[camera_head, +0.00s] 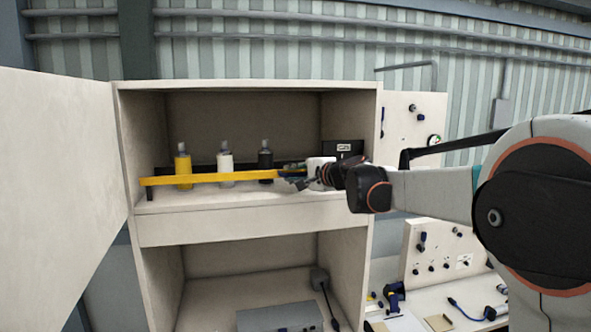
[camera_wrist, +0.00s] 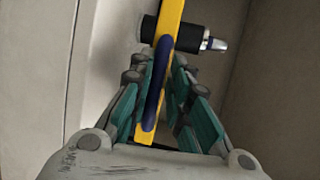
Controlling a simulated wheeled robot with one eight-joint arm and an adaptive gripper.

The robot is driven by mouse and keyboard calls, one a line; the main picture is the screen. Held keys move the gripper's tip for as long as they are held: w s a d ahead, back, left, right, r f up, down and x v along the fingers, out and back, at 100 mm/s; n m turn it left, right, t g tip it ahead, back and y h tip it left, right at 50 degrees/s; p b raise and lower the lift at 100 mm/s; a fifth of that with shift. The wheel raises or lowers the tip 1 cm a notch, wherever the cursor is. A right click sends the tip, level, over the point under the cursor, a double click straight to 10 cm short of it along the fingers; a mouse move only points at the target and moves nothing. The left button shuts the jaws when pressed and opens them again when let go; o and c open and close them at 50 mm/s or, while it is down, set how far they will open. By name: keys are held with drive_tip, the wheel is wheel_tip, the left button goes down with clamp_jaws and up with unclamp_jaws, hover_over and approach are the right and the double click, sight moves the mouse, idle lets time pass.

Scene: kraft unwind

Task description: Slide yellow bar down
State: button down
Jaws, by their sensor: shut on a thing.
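The yellow bar (camera_head: 212,178) runs level across the front of the cabinet's upper compartment, before three bottles. In the wrist view the bar (camera_wrist: 171,20) runs lengthwise between my fingers, with a dark blue handle (camera_wrist: 156,82) along it. My gripper (camera_head: 291,176) is at the bar's right end, and its teal fingers are shut around the bar and handle. The bar's left end stands on a short dark support (camera_head: 149,193). The contact at the right end is partly hidden by my gripper in the head view.
A yellow bottle (camera_head: 183,170), a white bottle (camera_head: 225,163) and a black bottle (camera_head: 265,157) stand behind the bar. The cabinet's shelf (camera_head: 200,203) lies below it. A grey box (camera_head: 280,318) sits in the lower compartment. An open door (camera_head: 50,180) is at left.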

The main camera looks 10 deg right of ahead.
wheel_tip(320, 180, down, 2)
drive_tip(key=shift+f+b, duration=0.25)
drive_tip(key=shift+b, duration=0.2)
drive_tip(key=c, duration=1.7)
unclamp_jaws()
drive_tip(key=shift+r, duration=0.1)
drive_tip(key=shift+o, duration=0.2)
drive_tip(key=shift+s, duration=0.1)
drive_tip(key=v, duration=1.2)
